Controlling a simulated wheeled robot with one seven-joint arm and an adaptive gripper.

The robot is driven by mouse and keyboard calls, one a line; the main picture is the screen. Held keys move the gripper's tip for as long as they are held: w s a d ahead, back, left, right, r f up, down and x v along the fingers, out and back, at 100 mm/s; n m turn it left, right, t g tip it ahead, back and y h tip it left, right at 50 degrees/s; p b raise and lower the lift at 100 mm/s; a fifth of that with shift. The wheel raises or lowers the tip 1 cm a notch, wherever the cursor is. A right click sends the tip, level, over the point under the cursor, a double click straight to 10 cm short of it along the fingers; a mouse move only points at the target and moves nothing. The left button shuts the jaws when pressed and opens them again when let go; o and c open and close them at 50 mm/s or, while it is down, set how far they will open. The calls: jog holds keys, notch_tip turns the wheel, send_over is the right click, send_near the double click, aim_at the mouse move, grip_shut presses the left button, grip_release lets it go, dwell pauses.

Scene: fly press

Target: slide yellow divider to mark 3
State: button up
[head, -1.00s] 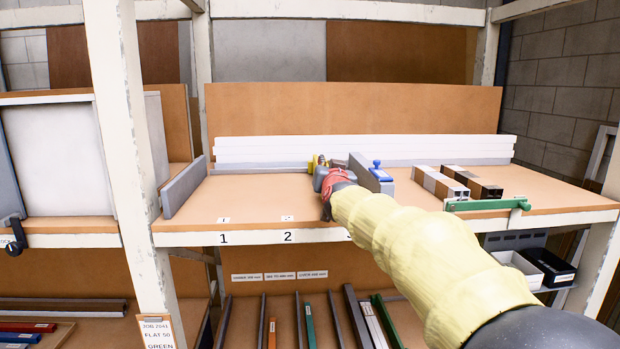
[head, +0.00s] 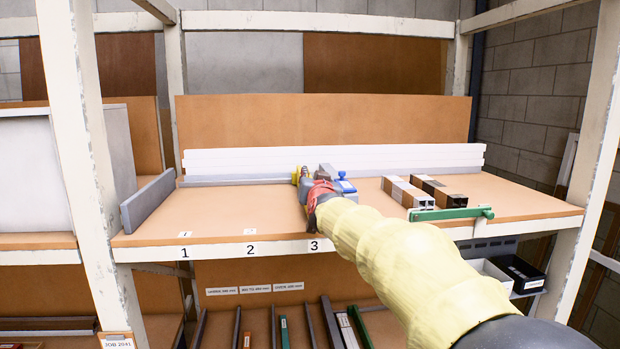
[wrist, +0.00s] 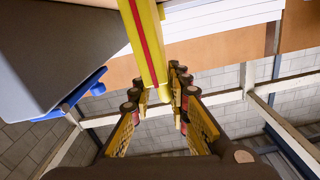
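The yellow divider (head: 299,175) stands upright near the back fence, mostly hidden by my gripper in the head view. In the wrist view it is a yellow bar (wrist: 152,68) with a red stripe, its end between my fingertips. My gripper (head: 307,178) is closed around it, with the fingers on both sides of the bar (wrist: 157,92). Printed mark 3 (head: 314,246) is on the shelf's front edge, right of mark 2 (head: 250,249) and mark 1 (head: 184,253). The divider's base and its exact alignment with mark 3 are hidden.
A grey block with a blue handle (head: 344,184) stands close to the right of the divider.

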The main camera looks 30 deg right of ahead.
jog(key=shift+o, duration=1)
jog(key=shift+w, duration=0.1)
jog(key=shift+a, duration=0.1)
jog(key=v, duration=1.2)
